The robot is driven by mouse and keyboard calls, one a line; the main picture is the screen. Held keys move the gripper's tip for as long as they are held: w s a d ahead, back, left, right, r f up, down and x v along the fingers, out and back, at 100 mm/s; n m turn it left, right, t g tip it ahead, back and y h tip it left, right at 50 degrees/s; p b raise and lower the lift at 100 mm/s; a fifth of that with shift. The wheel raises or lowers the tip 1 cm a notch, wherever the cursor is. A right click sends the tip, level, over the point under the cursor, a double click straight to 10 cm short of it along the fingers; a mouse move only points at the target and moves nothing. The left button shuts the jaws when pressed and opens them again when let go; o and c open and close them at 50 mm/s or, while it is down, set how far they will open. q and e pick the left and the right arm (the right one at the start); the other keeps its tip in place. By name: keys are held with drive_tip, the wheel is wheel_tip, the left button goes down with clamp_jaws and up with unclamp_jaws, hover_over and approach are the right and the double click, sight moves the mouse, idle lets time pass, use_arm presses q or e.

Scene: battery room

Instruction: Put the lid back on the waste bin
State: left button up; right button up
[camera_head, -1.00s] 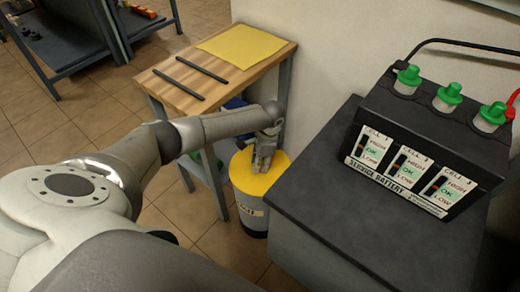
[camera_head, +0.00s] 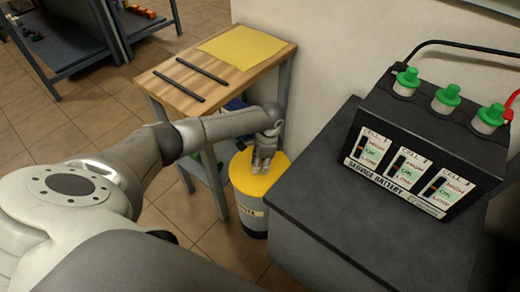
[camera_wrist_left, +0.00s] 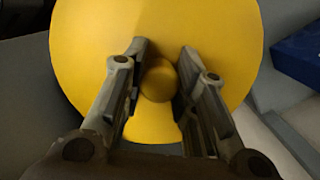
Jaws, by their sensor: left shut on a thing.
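The waste bin (camera_head: 253,219) is a white cylinder with a dark lower part, standing on the tiled floor between the wooden table and the dark cabinet. Its round yellow lid (camera_head: 243,176) lies over the top of the bin; I cannot tell whether it is fully seated. My left gripper (camera_head: 263,168) is above the lid, pointing down. In the left wrist view the yellow lid (camera_wrist_left: 215,45) fills the middle, and my left gripper (camera_wrist_left: 160,75) is shut on its round yellow knob (camera_wrist_left: 158,82). My right gripper is not in view.
A wooden table (camera_head: 235,82) with two black bars and a yellow sheet (camera_head: 242,46) stands behind the bin. A dark-topped cabinet (camera_head: 325,205) close on the right carries a service battery (camera_head: 425,150). A blue object (camera_wrist_left: 302,50) lies beside the lid in the wrist view.

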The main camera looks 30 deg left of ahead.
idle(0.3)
use_arm(q)
drive_tip(key=o, duration=1.1)
drive_tip(key=shift+o, duration=0.2)
drive_tip(key=o, duration=0.5)
drive_tip(key=shift+r, duration=0.1)
